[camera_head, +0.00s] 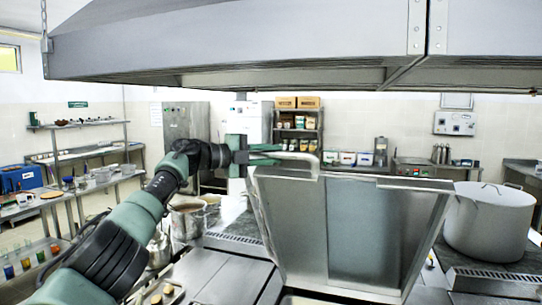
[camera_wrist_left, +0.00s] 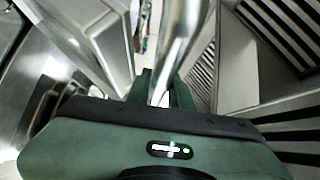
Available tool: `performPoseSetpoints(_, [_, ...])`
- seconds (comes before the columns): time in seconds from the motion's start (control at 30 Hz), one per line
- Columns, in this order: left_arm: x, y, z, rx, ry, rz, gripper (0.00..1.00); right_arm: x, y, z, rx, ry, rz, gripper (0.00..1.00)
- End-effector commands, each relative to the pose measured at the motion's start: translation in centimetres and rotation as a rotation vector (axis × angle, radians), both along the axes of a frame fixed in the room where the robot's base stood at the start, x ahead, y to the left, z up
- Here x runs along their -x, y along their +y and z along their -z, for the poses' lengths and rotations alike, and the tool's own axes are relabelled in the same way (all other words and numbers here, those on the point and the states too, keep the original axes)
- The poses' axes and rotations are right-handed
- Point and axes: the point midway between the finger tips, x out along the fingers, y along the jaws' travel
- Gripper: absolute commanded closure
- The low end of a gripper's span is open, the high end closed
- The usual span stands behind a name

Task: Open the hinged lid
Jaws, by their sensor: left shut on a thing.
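The hinged lid (camera_head: 352,225) is a large grey steel panel with raised side edges. In the head view it stands steeply raised in the middle. A pale tubular handle (camera_head: 308,157) runs along its top edge. My left gripper (camera_head: 266,154) is at the lid's upper left, shut on the handle's left end. In the left wrist view the shiny handle bar (camera_wrist_left: 180,45) runs down between the fingers of my left gripper (camera_wrist_left: 163,92). The fingers partly hide the bar there. My right gripper is in neither view.
A steel hood (camera_head: 240,45) hangs low above the lid. A big lidded stockpot (camera_head: 489,222) stands close to the right. An open pot (camera_head: 188,220) stands to the left, behind my left arm. Steel counter tops (camera_head: 225,275) lie in front.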

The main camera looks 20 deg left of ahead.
Motion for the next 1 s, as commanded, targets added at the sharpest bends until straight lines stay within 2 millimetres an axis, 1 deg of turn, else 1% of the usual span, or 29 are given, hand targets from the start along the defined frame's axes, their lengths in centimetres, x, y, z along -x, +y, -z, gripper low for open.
performPoseSetpoints(0.03, [0.0,-0.1,0.4,-0.003,0.006,0.001,1.0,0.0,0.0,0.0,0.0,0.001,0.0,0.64])
performPoseSetpoints(0.07, [0.0,-0.1,0.4,-0.003,0.006,0.001,1.0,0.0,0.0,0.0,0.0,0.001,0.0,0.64])
performPoseSetpoints(0.1, [0.0,-0.1,0.4,-0.003,0.006,0.001,0.67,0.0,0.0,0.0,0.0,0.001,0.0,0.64])
performPoseSetpoints(0.13, [0.0,-0.1,0.4,-0.003,0.006,0.001,0.59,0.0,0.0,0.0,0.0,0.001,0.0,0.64])
performPoseSetpoints(0.17, [0.0,-0.1,0.4,-0.003,0.006,0.001,0.57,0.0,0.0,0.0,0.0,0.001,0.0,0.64])
performPoseSetpoints(0.57, [0.1,0.1,0.3,-0.002,0.002,0.001,0.57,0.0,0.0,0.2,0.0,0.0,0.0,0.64])
performPoseSetpoints(0.67, [0.4,0.6,0.5,-0.002,-0.001,-0.001,0.57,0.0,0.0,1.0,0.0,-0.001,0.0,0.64])
performPoseSetpoints(0.77, [1.1,1.4,0.7,-0.003,-0.002,-0.002,0.57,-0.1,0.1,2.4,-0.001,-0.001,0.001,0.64])
performPoseSetpoints(0.9, [2.5,3.0,0.6,-0.002,-0.002,-0.003,0.57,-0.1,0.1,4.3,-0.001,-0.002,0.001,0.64])
performPoseSetpoints(1.0, [3.6,4.0,0.5,-0.004,-0.001,-0.001,0.57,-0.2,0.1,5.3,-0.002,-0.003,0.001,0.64])
